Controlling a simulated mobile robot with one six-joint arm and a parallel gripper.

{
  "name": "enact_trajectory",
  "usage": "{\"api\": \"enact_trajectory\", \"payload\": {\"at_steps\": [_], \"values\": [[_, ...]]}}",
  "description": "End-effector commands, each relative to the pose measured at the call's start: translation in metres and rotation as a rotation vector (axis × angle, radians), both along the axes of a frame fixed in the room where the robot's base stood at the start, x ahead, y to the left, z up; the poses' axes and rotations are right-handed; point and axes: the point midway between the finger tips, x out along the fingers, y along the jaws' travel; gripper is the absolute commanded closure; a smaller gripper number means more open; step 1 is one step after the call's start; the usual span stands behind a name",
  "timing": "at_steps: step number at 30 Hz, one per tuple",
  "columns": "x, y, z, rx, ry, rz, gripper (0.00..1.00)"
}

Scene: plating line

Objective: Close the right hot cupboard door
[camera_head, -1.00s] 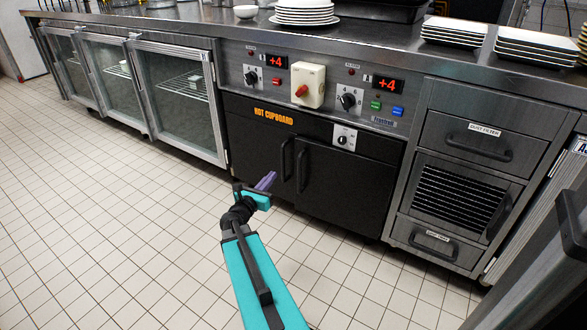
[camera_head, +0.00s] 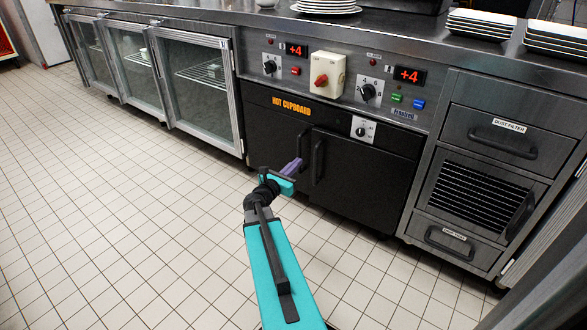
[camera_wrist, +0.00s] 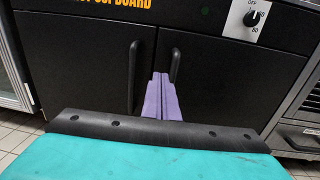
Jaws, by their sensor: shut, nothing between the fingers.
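The right hot cupboard door (camera_head: 362,188) is a black panel with a vertical black handle (camera_head: 318,162) at its left edge. It looks flush or nearly flush with the left door (camera_head: 270,130); I cannot tell whether a small gap remains. In the wrist view, the right door (camera_wrist: 235,75) shows its handle (camera_wrist: 175,65) just beyond my fingertips. My gripper (camera_head: 296,164) has purple fingers, shut and empty. In the wrist view, my gripper (camera_wrist: 160,80) points at the doors between the two handles, nearer the right one. Contact with the door cannot be made out.
Glass-door cabinets (camera_head: 200,85) stand to the left. Dust filter drawers (camera_head: 495,135) stand to the right. Knobs and a red switch (camera_head: 321,80) sit above the doors. Plates (camera_head: 325,6) are on the counter. The tiled floor (camera_head: 130,200) is clear.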

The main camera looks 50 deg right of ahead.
Motion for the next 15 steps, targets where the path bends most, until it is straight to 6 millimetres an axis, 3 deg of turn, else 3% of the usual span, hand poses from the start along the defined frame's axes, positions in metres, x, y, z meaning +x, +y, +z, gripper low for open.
{"api": "enact_trajectory", "payload": {"at_steps": [15], "values": [[0.005, -0.073, -0.003, -0.001, -0.001, -0.002, 1.0]]}}
